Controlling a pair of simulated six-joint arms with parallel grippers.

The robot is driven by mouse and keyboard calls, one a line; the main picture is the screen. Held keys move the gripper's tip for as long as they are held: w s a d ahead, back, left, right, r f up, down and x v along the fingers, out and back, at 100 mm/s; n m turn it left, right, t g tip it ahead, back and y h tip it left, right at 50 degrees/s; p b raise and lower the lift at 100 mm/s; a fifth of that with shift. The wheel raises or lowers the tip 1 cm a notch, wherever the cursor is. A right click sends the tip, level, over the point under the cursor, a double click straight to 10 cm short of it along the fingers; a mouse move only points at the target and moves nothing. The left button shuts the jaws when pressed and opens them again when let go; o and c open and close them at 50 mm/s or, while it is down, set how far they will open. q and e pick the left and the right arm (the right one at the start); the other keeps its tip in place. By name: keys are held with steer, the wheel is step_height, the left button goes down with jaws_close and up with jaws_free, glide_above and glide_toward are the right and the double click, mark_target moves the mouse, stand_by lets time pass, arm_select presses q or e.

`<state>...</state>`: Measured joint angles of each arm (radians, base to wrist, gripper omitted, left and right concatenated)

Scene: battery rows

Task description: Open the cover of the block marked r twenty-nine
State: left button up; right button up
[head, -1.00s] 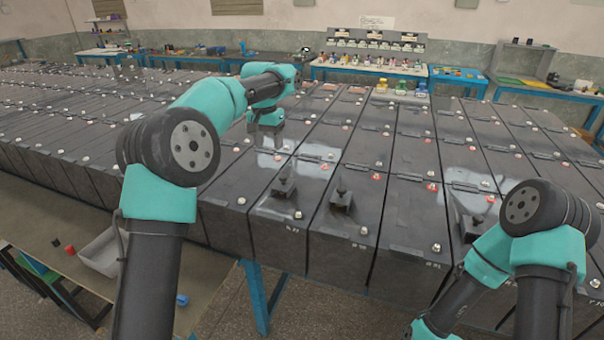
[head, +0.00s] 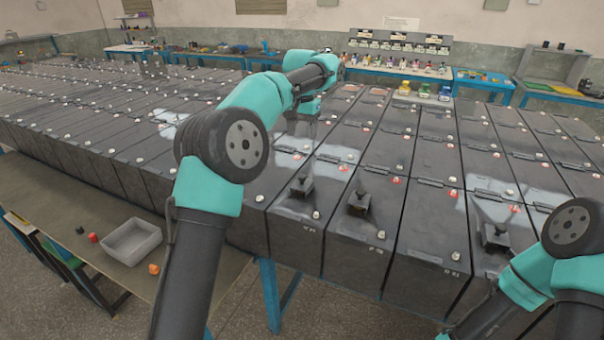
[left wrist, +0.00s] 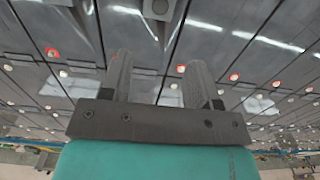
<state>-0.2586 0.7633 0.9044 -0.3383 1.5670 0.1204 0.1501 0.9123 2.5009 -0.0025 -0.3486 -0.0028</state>
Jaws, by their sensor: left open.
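Long rows of dark grey battery blocks fill the bench, with hinged covers on top and marks on their front faces. The front marks (head: 377,249) are too small to read surely, so I cannot tell which block is r twenty-nine. Black knobs stand on some front covers: one at the left (head: 302,186), one beside it (head: 358,203) and one farther right (head: 495,236). My left gripper (head: 301,128) is over the rows behind the left knob, partly hidden by its arm. In the left wrist view its two fingers (left wrist: 160,82) are apart and empty, with a dark knob (left wrist: 158,8) beyond them. My right gripper is out of frame.
A grey tray (head: 133,241) and small red and orange pieces lie on a lower table at the left. A rack of small bottles (head: 400,45) stands on a back bench.

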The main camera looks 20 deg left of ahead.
mark_target(302, 175)
arm_select(q)
step_height(302, 175, down, 15)
steer(key=shift+f, duration=0.1)
stand_by(0.4)
steer(key=shift+c, duration=0.3)
jaws_close()
